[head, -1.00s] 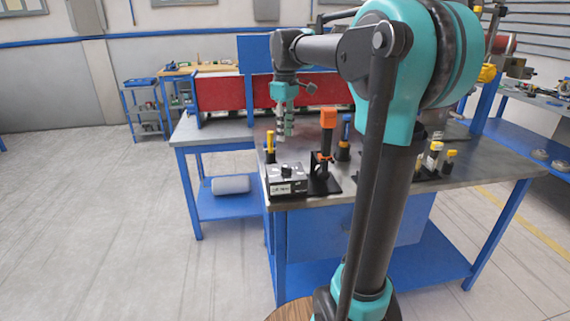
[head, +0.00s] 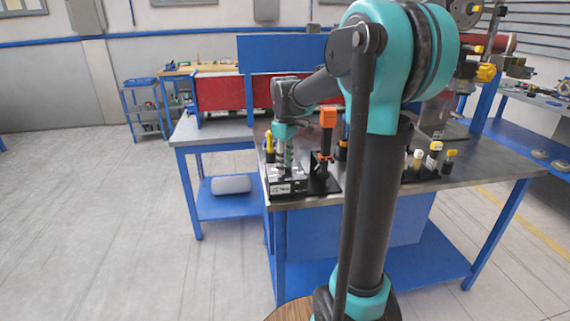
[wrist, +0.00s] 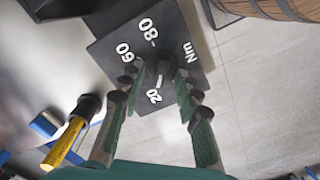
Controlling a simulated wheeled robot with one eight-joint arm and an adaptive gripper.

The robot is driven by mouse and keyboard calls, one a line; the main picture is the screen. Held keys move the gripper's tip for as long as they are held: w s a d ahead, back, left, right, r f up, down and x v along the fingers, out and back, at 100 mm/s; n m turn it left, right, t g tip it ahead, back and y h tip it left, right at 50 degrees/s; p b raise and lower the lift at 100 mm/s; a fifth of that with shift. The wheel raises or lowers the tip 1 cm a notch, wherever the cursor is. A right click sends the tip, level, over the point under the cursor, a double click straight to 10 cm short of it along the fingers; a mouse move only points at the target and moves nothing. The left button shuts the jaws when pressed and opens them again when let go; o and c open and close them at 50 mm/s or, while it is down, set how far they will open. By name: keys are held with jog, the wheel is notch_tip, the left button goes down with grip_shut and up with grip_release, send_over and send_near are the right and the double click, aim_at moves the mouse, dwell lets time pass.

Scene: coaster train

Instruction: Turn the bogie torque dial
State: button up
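The bogie torque dial is a dark knob (wrist: 161,70) on a black square plate (wrist: 182,30) marked 20, 60, 80 and Nm in white. In the head view its grey and black box (head: 284,188) sits at the front left corner of the workbench. My gripper (head: 284,172) is right over the box, pointing down, and hides the knob there. In the wrist view the two green fingers of my gripper (wrist: 162,82) stand apart on either side of the knob. I cannot tell whether they touch it.
An orange-topped tool (head: 327,120) stands upright in a black holder just right of the box. A yellow-handled tool (wrist: 67,142) stands close by, behind the box in the head view. Several yellow-topped tools (head: 433,155) are farther right on the workbench (head: 490,168).

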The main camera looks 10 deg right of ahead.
jog(key=shift+c, duration=0.3)
grip_shut()
jog(key=shift+m, duration=0.4)
jog(key=m, duration=0.4)
jog(key=shift+d+m, duration=0.1)
jog(key=shift+m, duration=0.2)
jog(key=shift+w+d+m, duration=0.1)
jog(key=shift+m, duration=2.1)
jog(key=shift+o, duration=0.3)
grip_release()
